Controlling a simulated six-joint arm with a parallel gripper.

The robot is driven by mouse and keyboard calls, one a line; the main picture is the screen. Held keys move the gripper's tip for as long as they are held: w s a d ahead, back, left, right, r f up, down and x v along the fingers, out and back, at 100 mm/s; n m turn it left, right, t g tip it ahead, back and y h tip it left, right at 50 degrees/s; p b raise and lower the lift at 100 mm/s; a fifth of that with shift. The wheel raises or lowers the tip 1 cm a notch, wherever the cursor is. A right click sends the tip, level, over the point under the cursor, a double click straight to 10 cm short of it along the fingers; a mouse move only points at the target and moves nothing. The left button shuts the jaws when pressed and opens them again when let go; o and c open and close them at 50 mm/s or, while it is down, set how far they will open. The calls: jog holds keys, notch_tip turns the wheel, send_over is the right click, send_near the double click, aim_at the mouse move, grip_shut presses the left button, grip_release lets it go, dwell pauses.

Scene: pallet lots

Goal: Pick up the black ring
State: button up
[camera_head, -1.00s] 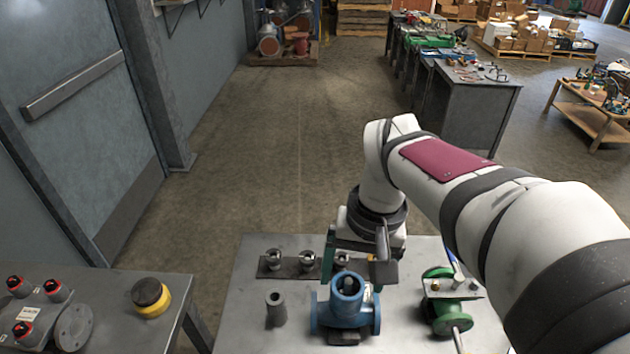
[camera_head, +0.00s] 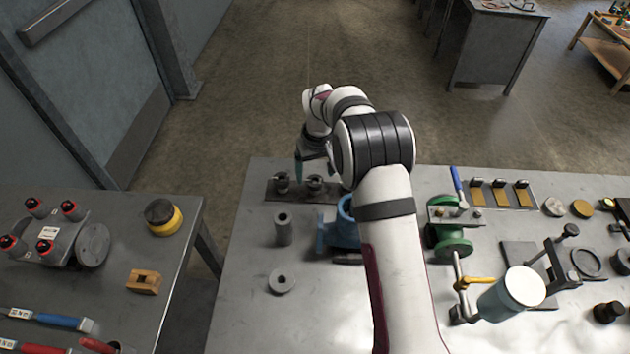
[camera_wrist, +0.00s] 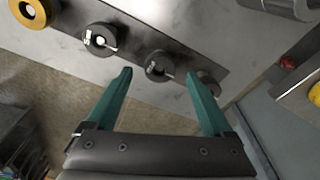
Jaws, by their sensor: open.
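In the wrist view a dark rack (camera_wrist: 132,52) holds a row of round pieces with bright metal posts at their centres. One piece looks like a black ring (camera_wrist: 91,49); a dark grey one (camera_wrist: 158,57) sits to its right, with another partly behind a finger. A separate dark ring (camera_head: 586,262) lies on the right of the table in the head view. I cannot tell which is the task's ring. My gripper (camera_wrist: 158,80) is open and empty, its teal fingers apart near the rack. It also shows in the head view (camera_head: 307,165), mostly hidden by my arm.
A yellow ring (camera_wrist: 29,13) is at the rack's other end. A grey cylinder (camera_head: 283,229), a grey washer (camera_head: 282,281) and a blue valve body (camera_head: 346,228) stand near my arm. A green valve (camera_head: 450,240) is to its right. A side table (camera_head: 120,300) is left.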

notch_tip(320, 180, down, 2)
jog(key=shift+w+f, duration=0.1)
jog(key=shift+f, duration=0.1)
grip_shut()
jog(key=shift+r, duration=0.1)
notch_tip(320, 180, up, 4)
jog(key=shift+d+r, duration=0.1)
jog(key=shift+r, duration=0.1)
jog(key=s+d+r, duration=0.3)
jog(key=d+r, duration=0.3)
jog(key=d, duration=0.4)
jog(key=s+r+m, duration=0.1)
jog(key=s+r, duration=0.2)
jog(key=s, duration=0.1)
jog(key=s+a+r+m, duration=0.1)
jog(key=s+r, duration=0.2)
jog(key=s+r+m, duration=0.1)
jog(key=s+r, duration=0.3)
jog(key=shift+s+a+m+h, duration=0.3)
jog(key=shift+s+a+m, duration=0.05)
jog(key=shift+a+m, duration=0.05)
jog(key=shift+s+r, duration=0.1)
jog(key=shift+s, duration=0.1)
